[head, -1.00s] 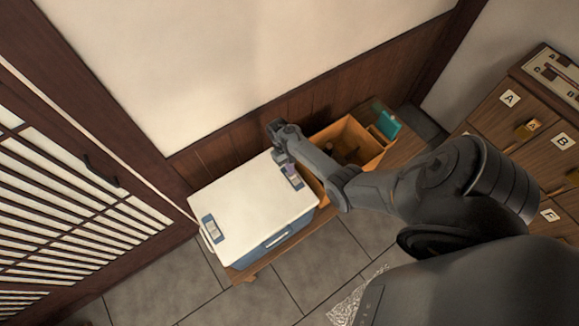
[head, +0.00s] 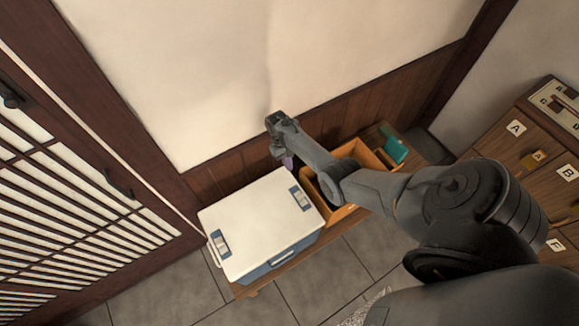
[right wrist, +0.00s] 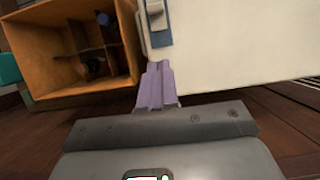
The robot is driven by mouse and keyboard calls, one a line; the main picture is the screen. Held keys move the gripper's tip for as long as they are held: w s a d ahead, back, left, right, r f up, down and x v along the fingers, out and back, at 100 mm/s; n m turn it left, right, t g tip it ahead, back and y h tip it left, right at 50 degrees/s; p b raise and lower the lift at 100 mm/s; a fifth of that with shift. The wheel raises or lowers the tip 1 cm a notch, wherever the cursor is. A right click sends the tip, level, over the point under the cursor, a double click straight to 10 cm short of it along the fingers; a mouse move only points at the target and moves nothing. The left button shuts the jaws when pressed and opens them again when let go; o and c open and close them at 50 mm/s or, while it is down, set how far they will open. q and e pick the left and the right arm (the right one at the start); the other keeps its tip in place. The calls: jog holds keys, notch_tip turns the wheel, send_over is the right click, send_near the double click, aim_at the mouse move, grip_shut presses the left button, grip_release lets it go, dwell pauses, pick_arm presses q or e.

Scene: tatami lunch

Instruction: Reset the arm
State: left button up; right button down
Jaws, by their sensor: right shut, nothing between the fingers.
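My right arm reaches in from the right in the head view. Its gripper (head: 287,161) hangs near the back edge of the white-lidded cooler, beside the wall. In the right wrist view the purple fingers (right wrist: 156,88) are closed together with nothing between them. They point toward the gap between the cooler and an orange-brown box. My left gripper is not in view.
The cooler (head: 250,225) has a closed white lid with blue-grey latches. The divided wooden box (right wrist: 70,52) holds dark bottle-like items. A teal object (head: 395,150) is at its far end. A lettered drawer cabinet (head: 520,150) stands right; a lattice door (head: 70,215) stands left.

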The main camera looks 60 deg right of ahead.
dwell(0.4)
jog(key=s+a+f+n+g+h+p, duration=0.1)
jog(key=s+a+f+p, duration=0.15)
jog(key=s, duration=0.85)
jog(key=s+a+f+n+g+h+p, duration=0.1)
jog(key=s+g+h+p, duration=0.15)
jog(key=s, duration=0.75)
jog(key=a+r+n+t+p, duration=0.4)
jog(key=a+r+n+t, duration=0.15)
jog(key=a+r, duration=1.2)
jog(key=w+a+r+t, duration=0.2)
jog(key=a+r, duration=0.1)
jog(key=r, duration=0.4)
jog(key=w+a+r+t+y, duration=0.1)
jog(key=w+a+r+t, duration=0.2)
jog(key=r, duration=0.4)
jog(key=shift+w, duration=0.3)
jog(key=shift+y, duration=0.25)
